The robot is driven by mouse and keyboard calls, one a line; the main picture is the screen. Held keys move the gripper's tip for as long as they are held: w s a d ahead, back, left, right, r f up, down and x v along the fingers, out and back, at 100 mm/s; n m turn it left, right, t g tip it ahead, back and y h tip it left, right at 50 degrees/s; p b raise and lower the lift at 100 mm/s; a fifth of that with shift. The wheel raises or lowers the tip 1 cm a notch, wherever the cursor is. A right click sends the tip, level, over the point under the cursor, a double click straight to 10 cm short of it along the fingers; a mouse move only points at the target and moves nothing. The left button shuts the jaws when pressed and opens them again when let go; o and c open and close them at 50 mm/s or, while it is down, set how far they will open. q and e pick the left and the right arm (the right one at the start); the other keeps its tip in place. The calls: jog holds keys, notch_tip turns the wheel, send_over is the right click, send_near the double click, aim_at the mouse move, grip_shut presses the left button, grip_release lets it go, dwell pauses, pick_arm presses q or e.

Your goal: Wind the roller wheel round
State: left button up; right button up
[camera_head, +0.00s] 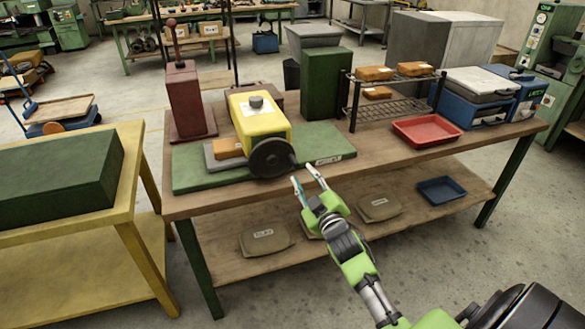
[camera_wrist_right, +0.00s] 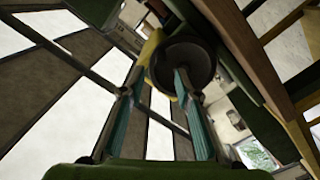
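The black roller wheel (camera_head: 272,158) sits on the front face of a yellow machine (camera_head: 258,117), which stands on a green board (camera_head: 190,168) on the wooden bench. My right gripper (camera_head: 308,174) is just to the right of the wheel and a little below it, with its two fingers spread and nothing between them. In the right wrist view the dark wheel (camera_wrist_right: 186,58) shows beyond the fingertips of the open gripper (camera_wrist_right: 155,82). I cannot tell from these views whether a fingertip touches the wheel. My left gripper is not in view.
A dark red post with a lever (camera_head: 187,95) stands left of the machine, and a green box (camera_head: 325,84) behind it. A wire rack (camera_head: 385,103) and a red tray (camera_head: 427,131) are to the right. A yellow table (camera_head: 60,224) stands at left.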

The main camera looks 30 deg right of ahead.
aim_at(298, 168)
jog(key=b+x, duration=0.3)
jog(key=x, duration=0.3)
jog(key=shift+w+f, duration=0.2)
jog(key=shift+w, duration=0.2)
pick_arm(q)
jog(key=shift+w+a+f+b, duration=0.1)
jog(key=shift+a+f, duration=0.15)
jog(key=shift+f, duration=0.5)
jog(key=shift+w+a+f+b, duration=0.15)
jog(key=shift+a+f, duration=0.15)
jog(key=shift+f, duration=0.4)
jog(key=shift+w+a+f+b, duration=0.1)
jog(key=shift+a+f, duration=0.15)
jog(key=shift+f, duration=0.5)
pick_arm(e)
jog(key=shift+w+d+r, duration=0.1)
jog(key=shift+w+r, duration=0.05)
jog(key=shift+w, duration=0.6)
grip_shut()
